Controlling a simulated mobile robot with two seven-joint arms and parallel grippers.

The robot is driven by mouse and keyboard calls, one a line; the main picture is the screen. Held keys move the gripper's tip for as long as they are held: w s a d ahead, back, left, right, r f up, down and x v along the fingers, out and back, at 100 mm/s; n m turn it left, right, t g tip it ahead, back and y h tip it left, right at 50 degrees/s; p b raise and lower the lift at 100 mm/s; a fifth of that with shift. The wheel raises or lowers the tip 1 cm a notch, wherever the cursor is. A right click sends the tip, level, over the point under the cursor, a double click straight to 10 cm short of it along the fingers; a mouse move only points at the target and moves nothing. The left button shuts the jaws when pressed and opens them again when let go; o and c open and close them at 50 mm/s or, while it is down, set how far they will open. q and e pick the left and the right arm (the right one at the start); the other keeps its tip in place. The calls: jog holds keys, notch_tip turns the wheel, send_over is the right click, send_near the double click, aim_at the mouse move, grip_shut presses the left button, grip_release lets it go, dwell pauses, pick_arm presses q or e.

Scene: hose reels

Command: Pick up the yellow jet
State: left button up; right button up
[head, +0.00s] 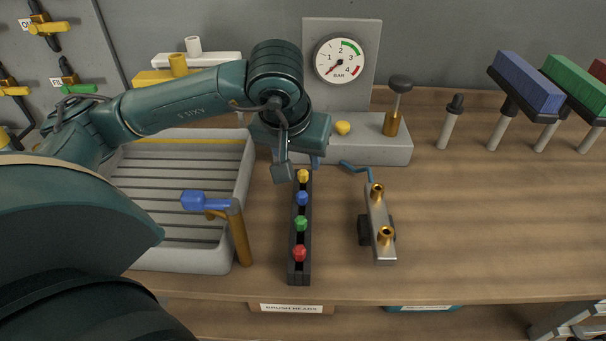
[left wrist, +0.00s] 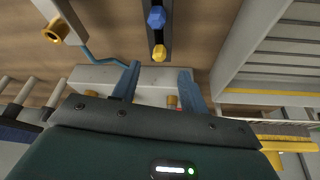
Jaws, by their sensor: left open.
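The yellow jet (head: 303,176) sits at the far end of a narrow black rack (head: 299,269), behind a blue jet (head: 302,198), a green jet (head: 301,223) and a red jet (head: 299,253). My left gripper (head: 301,163) is just beyond and above the yellow jet, pointing down, and partly hides the rack's far end. In the left wrist view its two blue fingers (left wrist: 158,85) are apart with nothing between them. The yellow jet (left wrist: 159,53) lies just ahead of the fingertips there, roughly centred, with the blue jet (left wrist: 156,17) beyond it. My right gripper is not in view.
A slatted grey tray (head: 190,262) is left of the rack. A metal bar with brass fittings (head: 379,223) lies to the right.

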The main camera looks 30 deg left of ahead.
aim_at(303, 171)
pick_arm(q)
jog(key=x, duration=0.4)
jog(key=shift+w+f, duration=0.1)
jog(key=shift+f, duration=0.25)
grip_shut()
